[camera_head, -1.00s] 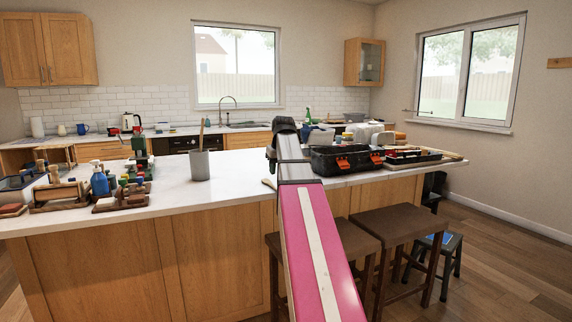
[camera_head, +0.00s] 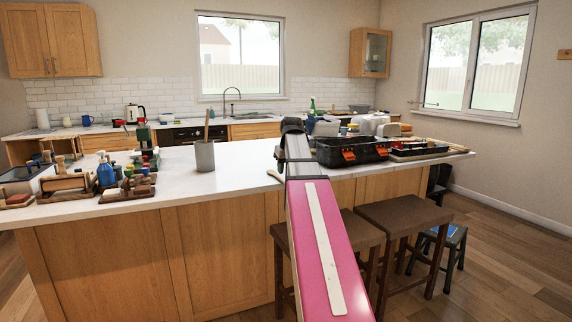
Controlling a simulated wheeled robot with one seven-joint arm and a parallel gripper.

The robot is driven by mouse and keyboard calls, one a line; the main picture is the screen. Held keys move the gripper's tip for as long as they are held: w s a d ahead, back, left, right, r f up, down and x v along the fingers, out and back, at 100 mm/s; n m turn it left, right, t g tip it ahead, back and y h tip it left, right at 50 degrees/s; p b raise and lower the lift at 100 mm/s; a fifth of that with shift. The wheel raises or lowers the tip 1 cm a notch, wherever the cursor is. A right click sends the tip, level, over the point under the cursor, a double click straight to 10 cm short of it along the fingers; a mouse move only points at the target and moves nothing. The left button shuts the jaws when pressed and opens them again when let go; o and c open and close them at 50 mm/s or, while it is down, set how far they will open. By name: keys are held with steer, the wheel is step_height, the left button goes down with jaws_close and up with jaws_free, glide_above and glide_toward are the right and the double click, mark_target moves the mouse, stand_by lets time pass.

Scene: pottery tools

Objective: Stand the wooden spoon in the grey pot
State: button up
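The grey pot (camera_head: 204,157) stands upright on the white island counter, left of my arm. A thin brown wooden handle (camera_head: 207,124) rises from it, leaning slightly; its lower end is hidden inside, and I cannot tell if it is the spoon. A small pale, wood-coloured piece (camera_head: 274,176) lies at the counter's front edge, just left of my arm; the arm may hide more of it. The dark end of my arm, with my gripper (camera_head: 281,153), is over the counter just behind this piece, right of the pot. The fingers are too small and hidden to read.
A black toolbox with orange latches (camera_head: 352,151) and a tray of tools (camera_head: 420,149) stand right of my arm. Wooden tools and a blue bottle (camera_head: 105,172) crowd the left end. The counter around the pot is clear. Two brown stools (camera_head: 405,215) stand in front.

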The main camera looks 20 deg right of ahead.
steer(key=shift+f, duration=2.65)
jaws_close()
steer(key=w+v, duration=0.1)
steer(key=v, duration=1.9)
steer(key=shift+r, duration=0.4)
steer(key=shift+s, duration=0.1)
stand_by(0.5)
